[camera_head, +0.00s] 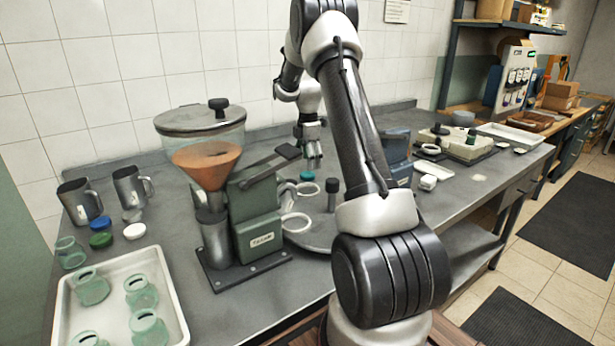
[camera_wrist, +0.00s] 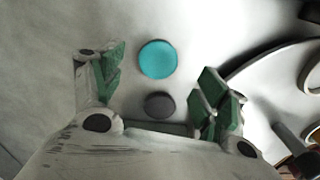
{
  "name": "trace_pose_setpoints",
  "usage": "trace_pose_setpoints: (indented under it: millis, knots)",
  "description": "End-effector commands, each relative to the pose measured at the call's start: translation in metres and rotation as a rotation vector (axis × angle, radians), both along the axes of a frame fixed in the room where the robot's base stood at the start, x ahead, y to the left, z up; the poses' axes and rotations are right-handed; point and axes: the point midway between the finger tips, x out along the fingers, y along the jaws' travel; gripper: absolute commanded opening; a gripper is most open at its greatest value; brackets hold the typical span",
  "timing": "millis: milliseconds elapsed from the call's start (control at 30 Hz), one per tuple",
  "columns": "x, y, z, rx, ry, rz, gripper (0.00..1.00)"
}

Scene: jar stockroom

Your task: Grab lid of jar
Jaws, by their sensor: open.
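A teal round lid (camera_head: 306,176) lies on the counter behind the grinder; it also shows in the wrist view (camera_wrist: 157,58), ahead of and between my fingers. A dark grey round lid (camera_wrist: 158,104) lies nearer my palm, also between the fingers in the picture. My gripper (camera_wrist: 160,92) is open and empty, with green pads on both fingers. In the head view my gripper (camera_head: 312,160) points down just above the teal lid. Open glass jars (camera_head: 140,293) stand in the white tray (camera_head: 176,304) at the front left. No jar shows under the teal lid.
A green grinder (camera_head: 262,213) with a clear hopper stands left of my gripper. A dark upright cylinder (camera_head: 332,194) stands to the right. Blue (camera_head: 101,240) and white (camera_head: 134,231) lids lie near two metal mugs (camera_head: 80,201). A blue machine (camera_head: 396,155) stands farther right.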

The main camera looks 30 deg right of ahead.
Motion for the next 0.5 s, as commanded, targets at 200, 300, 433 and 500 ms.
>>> trace_pose_setpoints:
  millis: [200, 300, 433, 500]
  knots:
    - [0.002, 0.001, -0.034, 0.001, 0.003, -0.001, 0.74]
    - [0.002, 0.001, -0.044, 0.0, 0.002, -0.001, 0.74]
    - [0.003, 0.001, -0.046, 0.0, 0.0, -0.001, 0.74]
    - [0.003, 0.001, -0.046, 0.0, 0.0, -0.001, 0.74]
